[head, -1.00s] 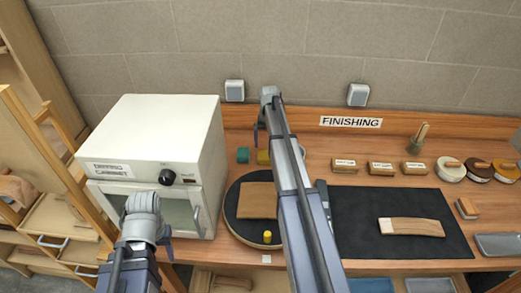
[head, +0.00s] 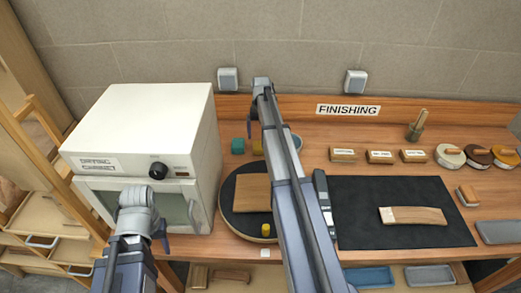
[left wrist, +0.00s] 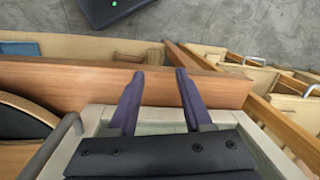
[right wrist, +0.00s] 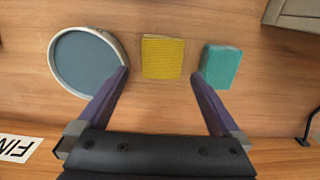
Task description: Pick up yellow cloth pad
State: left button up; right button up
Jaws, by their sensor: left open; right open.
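The yellow cloth pad (right wrist: 164,57) lies flat on the wooden bench in the right wrist view, ahead of and between my open right fingers (right wrist: 160,75). It is a small textured square. In the head view the pad (head: 257,147) shows only in part beside my right arm. My right gripper (head: 262,84) is over the back of the bench there, and its fingers are hard to make out. My left gripper (left wrist: 157,76) is open and empty in the left wrist view. In the head view it is in front of the white drying cabinet (head: 145,120).
A teal block (right wrist: 221,65) sits close right of the pad in the right wrist view, and a round blue-grey dish (right wrist: 87,63) close left. A round turntable (head: 229,205) with a wooden piece is under my right arm. A black mat (head: 375,190) lies right of it.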

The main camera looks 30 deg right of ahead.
aim_at(260, 145)
notch_tip(260, 145, down, 5)
jog(key=b, duration=0.5)
jog(key=shift+s+a+f, duration=0.1)
jog(key=shift+a, duration=0.05)
jog(key=shift+c, duration=0.2)
jog(key=c, duration=1.3)
notch_tip(260, 145, up, 10)
jog(key=p, duration=1)
